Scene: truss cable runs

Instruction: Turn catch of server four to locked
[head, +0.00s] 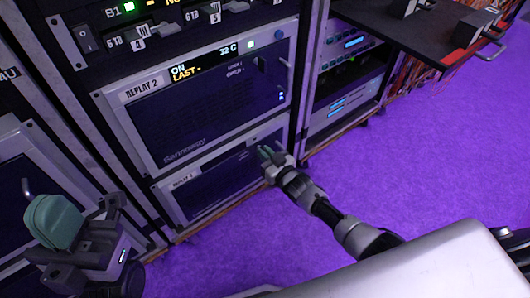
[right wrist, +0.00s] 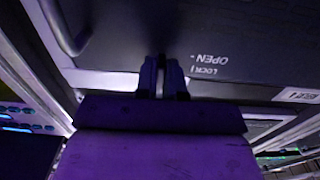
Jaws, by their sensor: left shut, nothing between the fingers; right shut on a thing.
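My right gripper (head: 268,154) is at the upper right of the lower server (head: 215,185); I cannot read whether it is server four. In the right wrist view its fingers (right wrist: 163,78) are shut on a small catch, mostly hidden between them. OPEN and LOCK lettering (right wrist: 208,64) appears upside down on the dark panel beside the fingers. The catch's exact angle cannot be told.
The upper server (head: 200,115), labelled REPLAY 2, has a lit display (head: 210,62). A curved handle (right wrist: 68,28) is near the right fingers. A dark shelf (head: 400,28) juts out at upper right. Purple floor (head: 430,150) is clear at right.

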